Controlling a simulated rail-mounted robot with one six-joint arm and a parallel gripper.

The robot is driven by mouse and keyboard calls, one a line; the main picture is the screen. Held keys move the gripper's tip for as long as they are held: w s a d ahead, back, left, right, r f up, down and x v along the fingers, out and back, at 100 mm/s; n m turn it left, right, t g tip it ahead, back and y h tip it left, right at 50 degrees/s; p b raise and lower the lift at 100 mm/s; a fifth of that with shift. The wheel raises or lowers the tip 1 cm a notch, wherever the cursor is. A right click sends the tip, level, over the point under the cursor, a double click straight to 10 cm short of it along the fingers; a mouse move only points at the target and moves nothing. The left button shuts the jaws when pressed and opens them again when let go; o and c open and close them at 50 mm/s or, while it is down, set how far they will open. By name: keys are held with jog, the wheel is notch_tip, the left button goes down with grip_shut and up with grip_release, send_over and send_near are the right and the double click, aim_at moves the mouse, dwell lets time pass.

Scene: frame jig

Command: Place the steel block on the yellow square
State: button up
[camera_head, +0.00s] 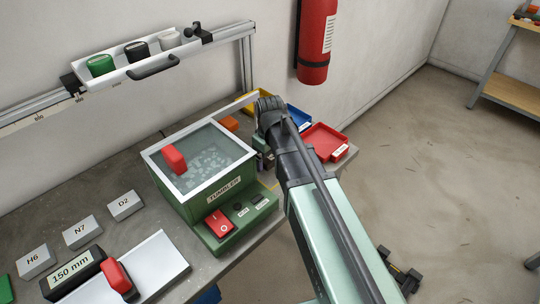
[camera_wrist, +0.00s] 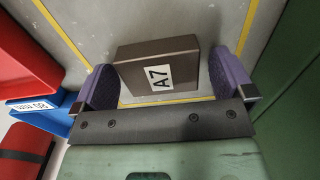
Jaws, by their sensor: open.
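A dark grey-brown metallic block (camera_wrist: 158,68) labelled A7 lies in the wrist view between my gripper's two purple fingers. My gripper (camera_wrist: 165,70) is open, with a finger on each side of the block; I cannot tell whether either finger touches it. Yellow lines (camera_wrist: 62,32) on the grey surface run left, right and along the near side of the block, so it appears inside a yellow outline. The outline's far side is out of frame. In the head view my arm hides the block and the fingers.
The green tumbler (camera_head: 226,205) stands left of my arm, with its green wall close on the right in the wrist view. A red bin (camera_head: 325,141) and blue bin (camera_head: 298,118) are beyond. Blocks H6 (camera_head: 36,261), N7 (camera_head: 82,232) and D2 (camera_head: 125,205) lie left.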

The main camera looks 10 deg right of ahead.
notch_tip(320, 180, up, 12)
jog(key=p, duration=1.2)
jog(key=shift+r, duration=0.25)
jog(key=shift+f, duration=0.1)
